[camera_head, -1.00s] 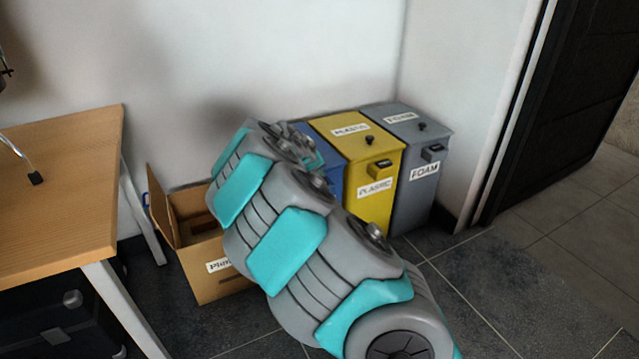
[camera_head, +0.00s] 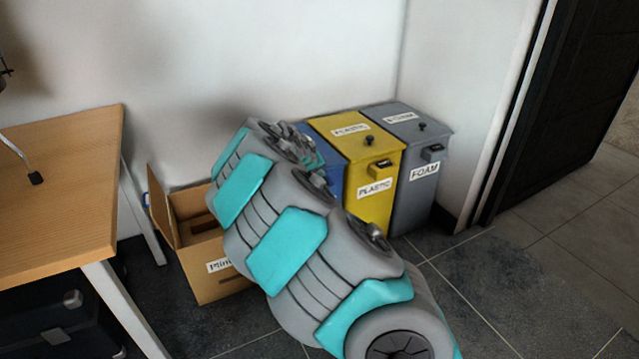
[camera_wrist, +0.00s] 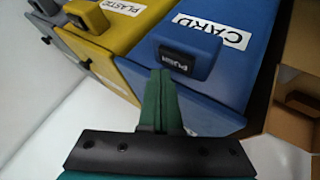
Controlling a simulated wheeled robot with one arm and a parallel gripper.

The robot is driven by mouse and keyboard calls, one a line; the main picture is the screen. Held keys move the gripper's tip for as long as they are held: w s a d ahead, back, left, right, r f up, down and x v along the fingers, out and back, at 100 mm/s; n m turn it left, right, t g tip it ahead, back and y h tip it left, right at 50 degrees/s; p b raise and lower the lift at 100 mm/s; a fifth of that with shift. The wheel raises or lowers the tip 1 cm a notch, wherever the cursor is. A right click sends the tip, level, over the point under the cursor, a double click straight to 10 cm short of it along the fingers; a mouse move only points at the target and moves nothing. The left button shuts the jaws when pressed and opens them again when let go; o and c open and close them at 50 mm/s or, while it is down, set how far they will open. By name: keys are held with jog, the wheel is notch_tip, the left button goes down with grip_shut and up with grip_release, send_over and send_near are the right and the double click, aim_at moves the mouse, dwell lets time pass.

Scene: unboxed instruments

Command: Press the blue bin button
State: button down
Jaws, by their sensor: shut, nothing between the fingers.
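The yellow PLASTIC bin (camera_head: 378,205) and grey FOAM bin (camera_head: 412,200) stand right of the blue bin. An open cardboard box (camera_head: 207,282) is on the floor to its left. A wooden table (camera_head: 65,190) stands at far left. The floor at right is clear.

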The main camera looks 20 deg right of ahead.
jog(key=shift+f, duration=0.15)
jog(key=shift+f, duration=0.3)
jog(key=shift+f+b, duration=0.35)
jog(key=shift+b, duration=0.1)
dwell(0.8)
jog(key=shift+r, duration=0.85)
jog(key=shift+r+p, duration=0.95)
jog(key=shift+r, duration=1.5)
